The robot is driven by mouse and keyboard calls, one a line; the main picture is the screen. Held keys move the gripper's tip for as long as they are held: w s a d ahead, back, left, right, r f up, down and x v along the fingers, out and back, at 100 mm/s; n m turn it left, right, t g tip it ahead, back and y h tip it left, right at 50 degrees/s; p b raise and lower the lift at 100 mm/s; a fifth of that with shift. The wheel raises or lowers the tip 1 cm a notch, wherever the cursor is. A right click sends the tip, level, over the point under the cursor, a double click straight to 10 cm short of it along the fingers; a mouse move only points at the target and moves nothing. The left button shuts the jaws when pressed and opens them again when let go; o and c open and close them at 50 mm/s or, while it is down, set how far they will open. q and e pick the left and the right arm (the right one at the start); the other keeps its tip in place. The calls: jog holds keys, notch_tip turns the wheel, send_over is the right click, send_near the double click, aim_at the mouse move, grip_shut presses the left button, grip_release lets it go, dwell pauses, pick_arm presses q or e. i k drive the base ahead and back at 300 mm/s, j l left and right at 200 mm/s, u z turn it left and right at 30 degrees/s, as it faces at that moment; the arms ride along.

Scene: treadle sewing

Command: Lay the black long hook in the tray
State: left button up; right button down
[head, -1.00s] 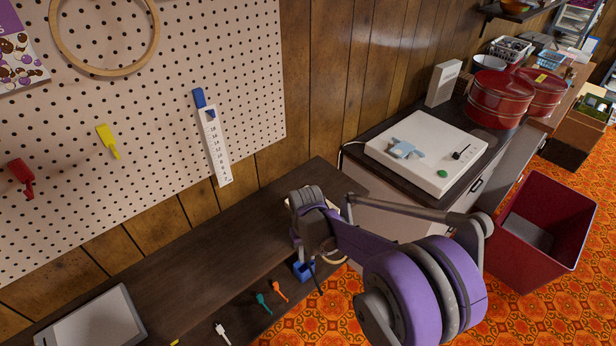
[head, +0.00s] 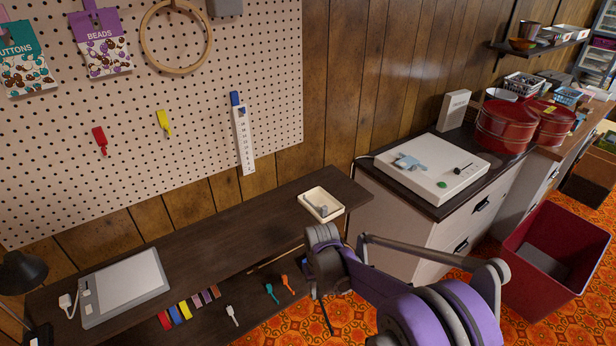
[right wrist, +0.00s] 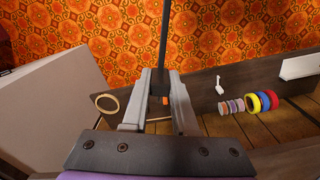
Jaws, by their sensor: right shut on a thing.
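The black long hook (right wrist: 164,38) is a thin dark rod. In the right wrist view it sticks out from between the fingers of my right gripper (right wrist: 161,82), which is shut on it. In the head view the hook (head: 327,314) hangs down below my right gripper (head: 321,280), over the patterned floor. The cream tray (head: 307,205) stands at the right end of the dark bench, with a small grey thing inside. My right gripper is in front of the tray and apart from it. The fingertips are mostly hidden in the head view. My left gripper is not in view.
The dark bench top (head: 225,230) is clear left of the tray, up to a grey-white flat device (head: 125,288). Coloured rolls (head: 190,305) and small white, teal and orange tools lie lower down. A pegboard (head: 200,120) stands behind; a cabinet (head: 410,235) stands right.

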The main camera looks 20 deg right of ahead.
aim_at(318, 198)
jog(key=l+u, duration=0.15)
jog(key=u, duration=0.95)
jog(key=k+l, duration=0.1)
jog(key=l, duration=0.35)
jog(key=k+l, duration=0.1)
jog(key=l, duration=0.75)
jog(key=k+l, duration=0.15)
jog(key=l, duration=0.3)
